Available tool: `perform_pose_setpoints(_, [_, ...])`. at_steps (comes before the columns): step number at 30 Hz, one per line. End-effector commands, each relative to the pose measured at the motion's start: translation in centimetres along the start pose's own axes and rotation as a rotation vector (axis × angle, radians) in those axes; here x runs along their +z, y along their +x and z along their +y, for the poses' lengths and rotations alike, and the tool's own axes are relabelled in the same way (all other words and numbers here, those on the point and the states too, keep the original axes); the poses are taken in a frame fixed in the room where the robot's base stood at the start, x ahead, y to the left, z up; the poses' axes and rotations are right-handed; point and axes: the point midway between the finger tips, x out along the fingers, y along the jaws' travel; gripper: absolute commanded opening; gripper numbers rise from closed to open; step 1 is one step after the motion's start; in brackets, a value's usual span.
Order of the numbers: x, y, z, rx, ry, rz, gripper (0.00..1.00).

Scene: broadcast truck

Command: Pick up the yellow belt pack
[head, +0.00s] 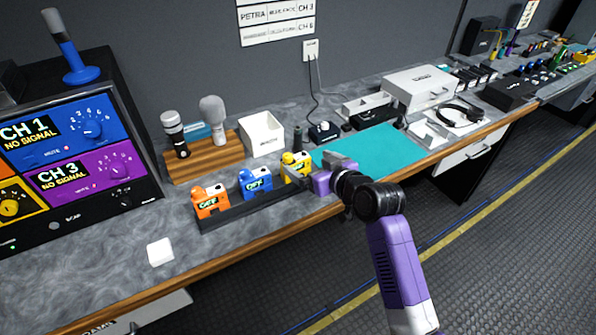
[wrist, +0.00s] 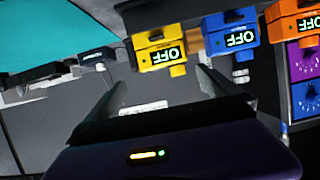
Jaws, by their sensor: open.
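The yellow belt pack (head: 296,166) stands in a dark rack (head: 240,208) near the counter's front edge, at the right end of a row. In the wrist view the yellow belt pack (wrist: 157,50) shows an "OFF" display. It lies beyond and between the line of my fingertips. My gripper (head: 306,180) is open and empty, in front of the yellow belt pack and apart from it as far as I can tell. Its two fingers also show in the wrist view (wrist: 160,90). The gripper partly hides the pack's lower part in the head view.
A blue belt pack (head: 256,184) and an orange belt pack (head: 211,202) stand left of the yellow one. A teal mat (head: 375,152) lies to the right. A white open box (head: 262,134) and a wooden stand (head: 202,160) are behind. A monitor panel (head: 75,165) stands at left.

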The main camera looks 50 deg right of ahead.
Motion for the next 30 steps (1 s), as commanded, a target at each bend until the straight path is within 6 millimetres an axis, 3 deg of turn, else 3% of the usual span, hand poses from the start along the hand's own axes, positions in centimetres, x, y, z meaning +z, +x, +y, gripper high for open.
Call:
perform_pose_setpoints(13, [0.5, 3.4, -0.5, -0.008, -0.019, -0.019, 1.00])
perform_pose_setpoints(22, [1.0, 7.1, -0.8, -0.008, -0.018, -0.018, 1.00])
perform_pose_setpoints(30, [1.1, 7.8, -0.8, -0.007, -0.018, -0.017, 1.00])
